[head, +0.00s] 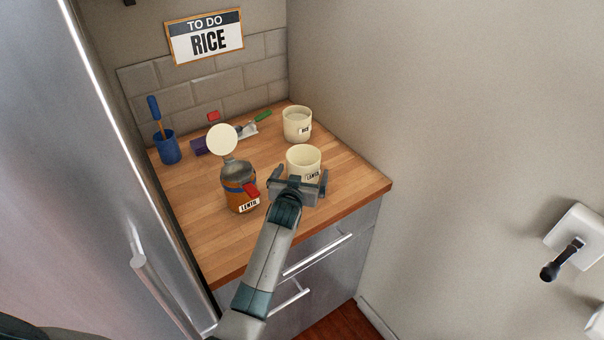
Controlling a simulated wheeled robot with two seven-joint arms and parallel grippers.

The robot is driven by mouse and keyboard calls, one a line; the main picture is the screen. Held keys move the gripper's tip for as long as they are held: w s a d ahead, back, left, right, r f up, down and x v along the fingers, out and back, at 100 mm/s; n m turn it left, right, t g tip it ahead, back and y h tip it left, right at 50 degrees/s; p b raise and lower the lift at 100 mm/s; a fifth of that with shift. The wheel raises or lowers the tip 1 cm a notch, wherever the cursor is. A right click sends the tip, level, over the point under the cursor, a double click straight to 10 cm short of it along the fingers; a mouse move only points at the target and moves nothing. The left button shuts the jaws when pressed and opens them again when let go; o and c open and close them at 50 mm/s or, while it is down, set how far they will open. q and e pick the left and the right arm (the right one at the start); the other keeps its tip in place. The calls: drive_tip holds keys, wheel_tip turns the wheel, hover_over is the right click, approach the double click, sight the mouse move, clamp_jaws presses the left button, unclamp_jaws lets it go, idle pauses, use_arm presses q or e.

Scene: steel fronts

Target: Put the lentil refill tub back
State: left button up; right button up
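The lentil refill tub (304,155) is a cream, open-topped cup with a dark-lettered label, upright at the right part of the wooden counter. My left gripper (299,180) is at its near side, fingers apart and wider than the tub; its palm hides the tub's lower part. I see no finger pressed on the tub. A lentil jar (237,190) with orange-brown contents, a red clasp and a raised pale round lid (222,139) stands left of the gripper. My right gripper is not in view.
A cream rice tub (297,122) stands behind the lentil tub. A blue pot (168,148) with a blue-handled tool, a purple block (200,147) and a green-handled scoop (258,119) are farther back. The counter's front left (212,247) is clear; walls close the back and right.

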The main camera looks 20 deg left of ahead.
use_arm(q)
drive_tip(key=shift+r, duration=0.1)
drive_tip(key=shift+r, duration=0.15)
drive_tip(key=shift+s, duration=0.8)
drive_tip(key=b+v, duration=0.1)
drive_tip(key=v, duration=0.3)
drive_tip(key=shift+r, duration=0.1)
drive_tip(key=shift+b+v, duration=0.4)
drive_tip(key=shift+v, duration=0.55)
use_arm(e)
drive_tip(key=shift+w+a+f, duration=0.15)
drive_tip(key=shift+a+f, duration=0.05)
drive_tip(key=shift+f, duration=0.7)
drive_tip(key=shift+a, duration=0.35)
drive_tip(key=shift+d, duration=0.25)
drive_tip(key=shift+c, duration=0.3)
